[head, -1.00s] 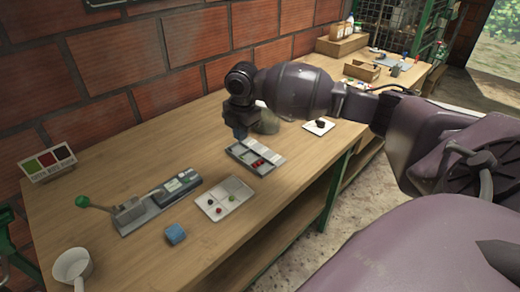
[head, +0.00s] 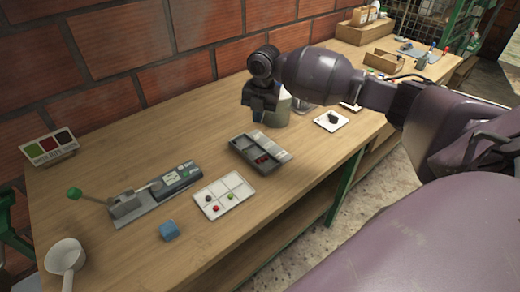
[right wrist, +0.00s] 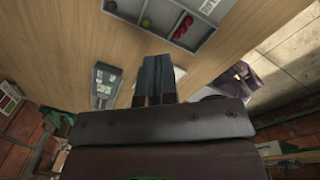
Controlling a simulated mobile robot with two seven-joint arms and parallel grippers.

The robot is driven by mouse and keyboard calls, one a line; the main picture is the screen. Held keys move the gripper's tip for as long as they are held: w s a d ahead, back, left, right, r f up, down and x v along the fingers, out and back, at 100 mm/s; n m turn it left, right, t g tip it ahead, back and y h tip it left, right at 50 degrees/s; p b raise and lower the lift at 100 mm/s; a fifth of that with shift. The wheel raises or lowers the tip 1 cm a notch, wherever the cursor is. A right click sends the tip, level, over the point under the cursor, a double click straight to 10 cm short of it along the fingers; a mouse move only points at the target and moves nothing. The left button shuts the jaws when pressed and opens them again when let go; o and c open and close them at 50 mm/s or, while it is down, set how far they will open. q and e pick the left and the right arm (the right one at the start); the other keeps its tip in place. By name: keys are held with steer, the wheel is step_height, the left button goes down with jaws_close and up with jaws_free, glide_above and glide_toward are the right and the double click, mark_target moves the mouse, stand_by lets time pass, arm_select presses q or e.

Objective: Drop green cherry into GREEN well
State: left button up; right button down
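A dark grey tray with wells (head: 243,143) lies on the table. Red cherries show in one well in the head view. In the right wrist view the tray (right wrist: 165,14) has a green cherry (right wrist: 145,22) in one well and red cherries (right wrist: 183,27) in the neighbouring one. A white sectioned tray (head: 240,182) nearer me holds a dark, a red and another green cherry (head: 230,196). My right gripper (head: 258,113) is above and behind the grey tray. Its fingers (right wrist: 159,70) look shut together, with nothing visible between them. My left gripper is out of view.
A colour card (head: 48,147) stands against the brick wall. A grey cylinder (head: 279,108) stands behind my right gripper.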

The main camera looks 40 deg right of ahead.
steer(key=shift+d+f+b, duration=0.15)
steer(key=shift+f+b, duration=0.2)
steer(key=shift+f, duration=0.45)
step_height(320, 180, down, 5)
steer(key=b, duration=0.2)
steer(key=shift+r+b, duration=0.2)
steer(key=shift+b, duration=0.2)
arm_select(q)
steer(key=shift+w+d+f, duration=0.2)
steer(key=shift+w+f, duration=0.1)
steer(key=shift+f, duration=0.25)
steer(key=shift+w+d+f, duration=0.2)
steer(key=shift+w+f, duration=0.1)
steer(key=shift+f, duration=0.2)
arm_select(e)
steer(key=shift+r, duration=0.1)
steer(key=c, duration=1.8)
jaws_free()
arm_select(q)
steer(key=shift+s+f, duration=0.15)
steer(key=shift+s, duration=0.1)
arm_select(e)
steer(key=o, duration=0.5)
